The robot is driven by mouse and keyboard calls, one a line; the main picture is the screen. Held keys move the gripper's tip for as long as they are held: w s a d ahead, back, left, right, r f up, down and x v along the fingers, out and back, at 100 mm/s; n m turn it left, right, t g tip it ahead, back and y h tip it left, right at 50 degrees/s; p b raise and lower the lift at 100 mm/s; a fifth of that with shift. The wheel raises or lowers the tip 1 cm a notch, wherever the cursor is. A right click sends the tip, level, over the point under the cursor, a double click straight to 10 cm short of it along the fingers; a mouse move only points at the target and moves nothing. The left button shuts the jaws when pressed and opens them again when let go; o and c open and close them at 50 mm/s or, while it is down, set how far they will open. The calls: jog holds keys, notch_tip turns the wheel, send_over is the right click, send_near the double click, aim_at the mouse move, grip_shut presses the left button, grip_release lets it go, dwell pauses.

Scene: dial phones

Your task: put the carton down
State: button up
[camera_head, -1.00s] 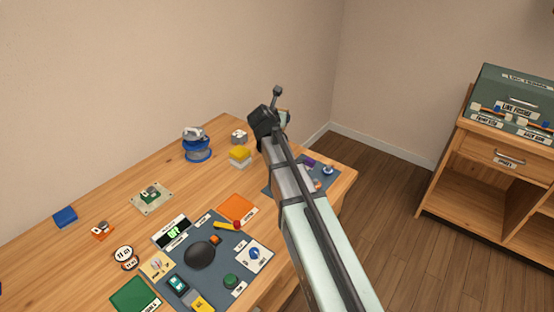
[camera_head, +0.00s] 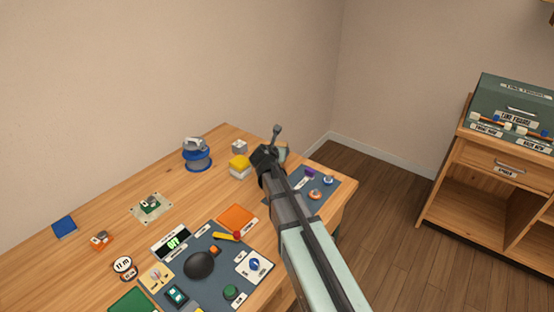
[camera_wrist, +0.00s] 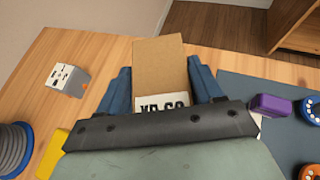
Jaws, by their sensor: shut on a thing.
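The carton (camera_wrist: 160,62) is a plain brown cardboard box with a white label in dark letters, partly covered by my gripper. In the wrist view my gripper (camera_wrist: 159,84) has its two blue fingers on either side of the carton, shut on it. In the head view my gripper (camera_head: 272,157) is over the far right part of the wooden table (camera_head: 130,180). Only a small pale brown part of the carton (camera_head: 282,150) shows behind it there. I cannot tell whether the carton's base touches the table.
A small grey-white block (camera_wrist: 67,79) stands left of the carton. A yellow-topped block (camera_head: 239,166) and a blue spool (camera_head: 198,157) are further left. Right of the carton is a dark mat (camera_head: 322,190) with a purple piece (camera_wrist: 270,105) and dials. Bare wood lies around the carton.

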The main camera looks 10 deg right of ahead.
jog(key=shift+f, duration=1.85)
jog(key=shift+f, duration=0.15)
jog(key=o, duration=1.2)
jog(key=v, duration=1.2)
